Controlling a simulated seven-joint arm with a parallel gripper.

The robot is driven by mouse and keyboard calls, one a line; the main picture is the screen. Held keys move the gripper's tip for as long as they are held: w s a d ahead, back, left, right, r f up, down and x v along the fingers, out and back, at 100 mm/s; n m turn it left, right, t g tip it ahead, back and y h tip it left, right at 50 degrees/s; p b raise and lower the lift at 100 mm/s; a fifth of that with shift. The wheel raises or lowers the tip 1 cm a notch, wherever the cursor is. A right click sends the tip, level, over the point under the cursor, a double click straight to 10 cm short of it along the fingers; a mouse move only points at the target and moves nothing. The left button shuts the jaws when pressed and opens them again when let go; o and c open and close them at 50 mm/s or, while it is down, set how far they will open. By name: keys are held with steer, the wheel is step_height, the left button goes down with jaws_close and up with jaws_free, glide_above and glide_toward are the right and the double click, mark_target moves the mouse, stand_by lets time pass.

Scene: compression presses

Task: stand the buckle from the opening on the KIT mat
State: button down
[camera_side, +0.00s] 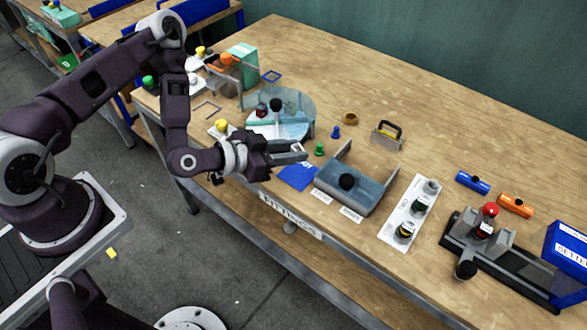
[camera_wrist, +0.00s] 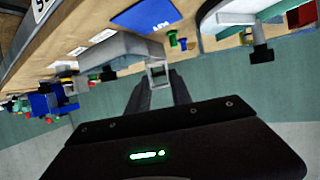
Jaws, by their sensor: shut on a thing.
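My gripper (camera_side: 302,152) is shut on the buckle, a small grey square frame. In the wrist view the buckle (camera_wrist: 157,75) sits between the fingertips (camera_wrist: 158,80). In the side view it is mostly hidden by the fingers. The blue KIT mat (camera_side: 296,178) lies flat near the front edge of the table, just below my gripper in the picture, and looks bare. The mat also shows in the wrist view (camera_wrist: 146,16), beyond the fingertips. The buckle is held above the table, apart from the mat.
A round fixture with a clear guard (camera_side: 312,102) stands behind my gripper. Green (camera_side: 319,149) and blue (camera_side: 336,132) pegs stand close by. A grey U-shaped tray (camera_side: 367,199) with a black knob is right of the mat. Bare table lies at the back right.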

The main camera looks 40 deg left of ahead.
mark_target(292, 177)
step_height(292, 177, down, 6)
steer(key=shift+f, duration=0.1)
steer(key=shift+f, duration=0.1)
steer(key=c, duration=1.1)
jaws_free()
steer(key=shift+c, duration=0.2)
